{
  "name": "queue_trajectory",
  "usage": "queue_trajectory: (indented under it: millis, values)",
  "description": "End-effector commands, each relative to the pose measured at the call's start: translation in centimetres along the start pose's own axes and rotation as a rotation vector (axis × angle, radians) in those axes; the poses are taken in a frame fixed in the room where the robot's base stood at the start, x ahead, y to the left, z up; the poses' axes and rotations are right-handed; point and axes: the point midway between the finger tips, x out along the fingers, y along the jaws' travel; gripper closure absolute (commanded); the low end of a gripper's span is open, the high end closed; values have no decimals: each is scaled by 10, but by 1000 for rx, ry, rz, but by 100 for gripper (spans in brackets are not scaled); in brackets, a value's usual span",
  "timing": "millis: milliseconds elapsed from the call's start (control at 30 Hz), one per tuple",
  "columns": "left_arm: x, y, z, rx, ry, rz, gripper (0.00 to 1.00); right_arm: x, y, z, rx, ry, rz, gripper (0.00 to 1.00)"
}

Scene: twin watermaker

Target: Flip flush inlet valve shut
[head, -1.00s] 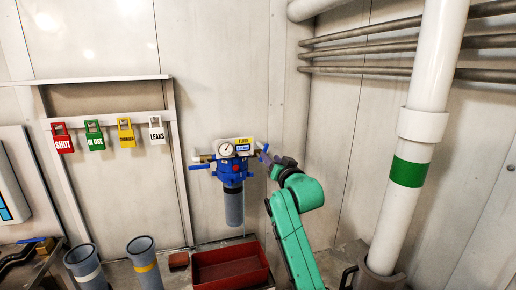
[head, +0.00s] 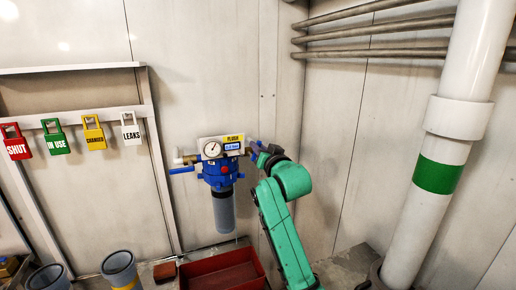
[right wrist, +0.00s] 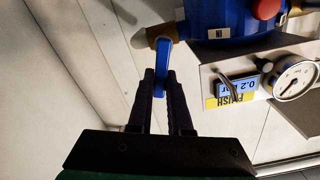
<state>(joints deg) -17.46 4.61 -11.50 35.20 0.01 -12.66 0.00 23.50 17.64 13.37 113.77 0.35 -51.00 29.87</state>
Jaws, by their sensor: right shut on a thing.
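The flush filter unit has a blue head (head: 218,178) with a grey bowl below, a round gauge (head: 212,149) and a yellow FLUSH label (head: 234,139). A blue lever (right wrist: 162,58) sits by a brass fitting (right wrist: 160,34) on the unit's right side as the head view shows it. My right gripper (head: 259,152) is at that side. In the right wrist view its dark fingers (right wrist: 161,78) are shut on the blue lever's free end. A second blue lever (head: 182,170) lies nearly level on the unit's left side. My left gripper is not in view.
A red tray (head: 222,270) stands below the unit. Grey cups (head: 119,266) stand at the lower left. Coloured tags (head: 56,138) hang on the left wall. A thick white pipe (head: 425,210) with a green band stands at the right. Wall space between is free.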

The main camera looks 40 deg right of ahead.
Motion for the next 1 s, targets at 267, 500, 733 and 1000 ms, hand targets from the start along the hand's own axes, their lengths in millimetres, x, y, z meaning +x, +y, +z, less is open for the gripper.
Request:
queue_trajectory:
  millis: [267, 500, 733, 1000]
  values:
    - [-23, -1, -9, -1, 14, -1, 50, 1, -14, 2, -362, -6, 0, 100]
    - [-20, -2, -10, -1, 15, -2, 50, 1, -14, 4, -364, -3, -1, 79]
    - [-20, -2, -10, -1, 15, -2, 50, 1, -14, 4, -362, -3, -1, 52]
    - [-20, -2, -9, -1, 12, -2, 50, 1, -14, 4, -361, -2, -1, 52]
